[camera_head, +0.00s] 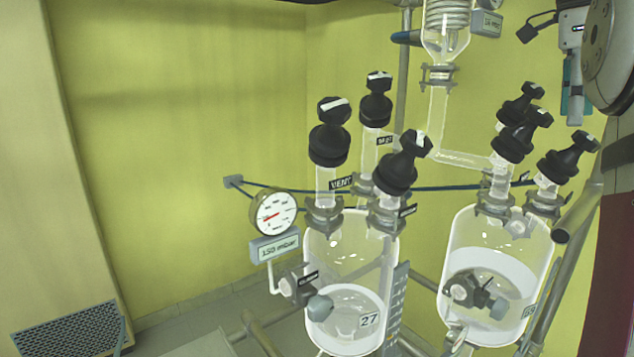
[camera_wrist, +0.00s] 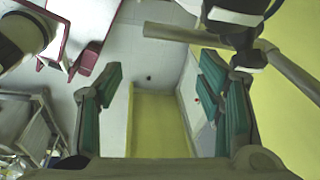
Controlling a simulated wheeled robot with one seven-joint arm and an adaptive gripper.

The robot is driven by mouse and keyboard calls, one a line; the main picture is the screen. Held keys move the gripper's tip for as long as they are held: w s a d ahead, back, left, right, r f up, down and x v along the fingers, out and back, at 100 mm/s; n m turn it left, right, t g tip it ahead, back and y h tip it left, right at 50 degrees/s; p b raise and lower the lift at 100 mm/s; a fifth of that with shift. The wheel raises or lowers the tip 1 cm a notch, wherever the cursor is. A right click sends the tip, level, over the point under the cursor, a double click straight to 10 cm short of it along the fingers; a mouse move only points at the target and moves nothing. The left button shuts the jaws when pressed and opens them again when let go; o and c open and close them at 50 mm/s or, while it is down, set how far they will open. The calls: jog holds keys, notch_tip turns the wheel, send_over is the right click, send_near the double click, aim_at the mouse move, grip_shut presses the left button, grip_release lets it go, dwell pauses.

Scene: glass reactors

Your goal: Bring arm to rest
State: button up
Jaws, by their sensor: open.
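My gripper (camera_head: 572,108) is at the upper right of the head view, beside the glass reactors, with its teal-padded fingers pointing down. In the wrist view my gripper (camera_wrist: 158,90) is open, its two fingers wide apart with nothing between them. The space between the fingers shows only the floor and yellow wall in the distance. Part of my arm fills the right edge of the head view.
A left glass vessel (camera_head: 350,265) marked 27 and a right glass vessel (camera_head: 505,260) carry several black-capped valves. A dial gauge (camera_head: 273,214) reads near a 150 mbar label. A metal pipe (camera_wrist: 290,75) crosses close to my gripper. The left side is clear.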

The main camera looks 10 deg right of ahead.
jog(key=s+a+f+n+t, duration=0.15)
jog(key=a+f+n, duration=0.25)
jog(key=a+n, duration=0.5)
jog(key=s+a+f+n+t, duration=0.1)
jog(key=a+f+n+t, duration=0.15)
jog(key=a+n, duration=0.65)
jog(key=s+a+f+n+t+y, duration=0.1)
jog(key=s+a+f+n, duration=0.3)
jog(key=a+f, duration=0.3)
jog(key=s+a+f+n+t, duration=0.1)
jog(key=s+a+f+n, duration=0.4)
jog(key=a+f+n, duration=0.2)
jog(key=shift+s+a+f+n+y, duration=0.2)
jog(key=shift+a+f+n+y, duration=0.15)
jog(key=shift+a+f, duration=0.5)
jog(key=shift+d+f, duration=0.1)
